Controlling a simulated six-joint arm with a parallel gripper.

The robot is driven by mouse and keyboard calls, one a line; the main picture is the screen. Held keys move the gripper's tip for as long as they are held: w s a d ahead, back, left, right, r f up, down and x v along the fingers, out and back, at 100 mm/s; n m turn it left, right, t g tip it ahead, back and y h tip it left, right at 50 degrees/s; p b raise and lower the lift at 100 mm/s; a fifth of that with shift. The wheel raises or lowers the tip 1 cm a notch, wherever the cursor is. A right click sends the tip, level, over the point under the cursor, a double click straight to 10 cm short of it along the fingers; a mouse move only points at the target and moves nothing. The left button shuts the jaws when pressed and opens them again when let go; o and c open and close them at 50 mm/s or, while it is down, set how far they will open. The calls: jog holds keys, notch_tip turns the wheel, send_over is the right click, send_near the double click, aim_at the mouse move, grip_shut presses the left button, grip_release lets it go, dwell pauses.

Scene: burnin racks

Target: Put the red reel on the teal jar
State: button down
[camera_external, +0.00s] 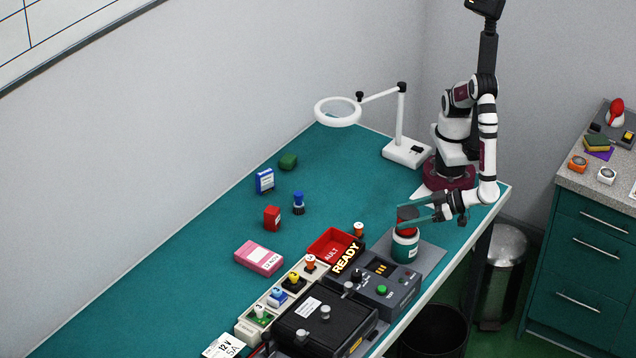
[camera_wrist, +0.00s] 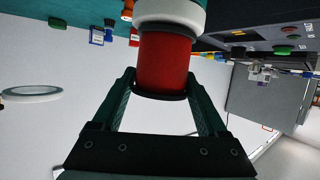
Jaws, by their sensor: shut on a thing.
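The red reel (camera_external: 407,214) is between the fingers of my gripper (camera_external: 410,212), which is shut on it. In the wrist view the red reel (camera_wrist: 165,62) fills the space between the two teal fingers (camera_wrist: 160,80), with a dark rim at its near end. The teal jar (camera_external: 405,245), with a white label and white top edge, stands upright on a grey mat. The reel is directly over the jar's top. In the wrist view the jar's white top (camera_wrist: 170,12) meets the reel's far end; I cannot tell whether they touch.
A black READY tray (camera_external: 347,257), a red tray (camera_external: 331,243) and a grey control box (camera_external: 385,287) stand left of and in front of the jar. Blocks and a pink box (camera_external: 259,258) lie further left. A magnifier lamp (camera_external: 402,150) stands behind. The table edge is close on the right.

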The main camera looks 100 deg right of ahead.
jog(key=shift+f, duration=0.1)
grip_release()
jog(key=shift+r, duration=0.2)
jog(key=v, duration=1.2)
jog(key=w+d+r+m+g+h, duration=0.1)
jog(key=w+d+g+h, duration=0.15)
jog(key=d, duration=0.45)
jog(key=w+d+r+g+h, duration=0.1)
jog(key=w+d+r+g, duration=0.1)
jog(key=w+d+g, duration=0.3)
jog(key=w+d+r+m+g+h, duration=0.1)
jog(key=d+g, duration=0.2)
jog(key=d, duration=0.5)
jog(key=s+d+m+g+y, duration=0.1)
jog(key=s+d+g+y, duration=0.2)
jog(key=s+d+y, duration=0.4)
jog(key=shift+s+d+r+y, duration=0.3)
jog(key=shift+d+r+y, duration=0.1)
jog(key=shift+d+y, duration=1.05)
